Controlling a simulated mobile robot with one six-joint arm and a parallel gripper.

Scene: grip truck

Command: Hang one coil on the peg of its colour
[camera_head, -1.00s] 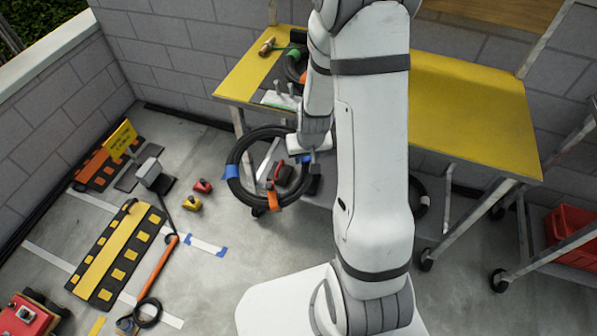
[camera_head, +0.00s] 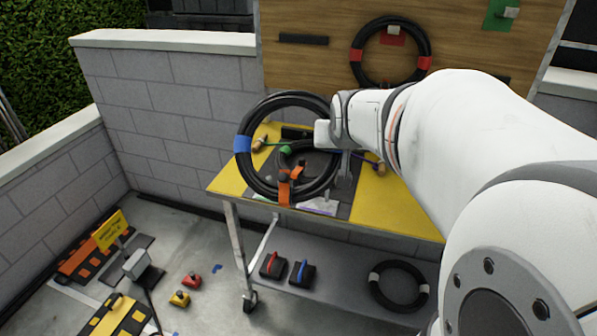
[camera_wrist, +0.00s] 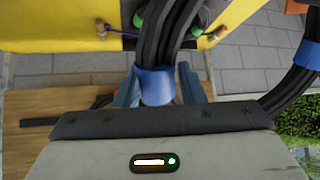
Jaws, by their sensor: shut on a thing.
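My gripper (camera_head: 328,140) is shut on a large black coil (camera_head: 250,180) with blue tape bands and an orange piece at its bottom. It holds the coil up in front of the yellow table. In the wrist view the gripper (camera_wrist: 160,88) grips the coil at a blue band (camera_wrist: 154,84). On the wooden board (camera_head: 320,65), a black coil with red bands (camera_head: 424,63) hangs at the red-backed peg (camera_head: 393,38). A green-backed peg (camera_head: 498,14) at the top right is bare. No blue-backed peg is in view.
The yellow table (camera_head: 385,212) bears a smaller coil with green and orange pieces (camera_head: 297,172) and tools, partly behind the held coil. The lower shelf holds a white-banded coil (camera_head: 373,281) and two dark cases (camera_head: 301,272). A brick wall (camera_head: 170,110) stands left.

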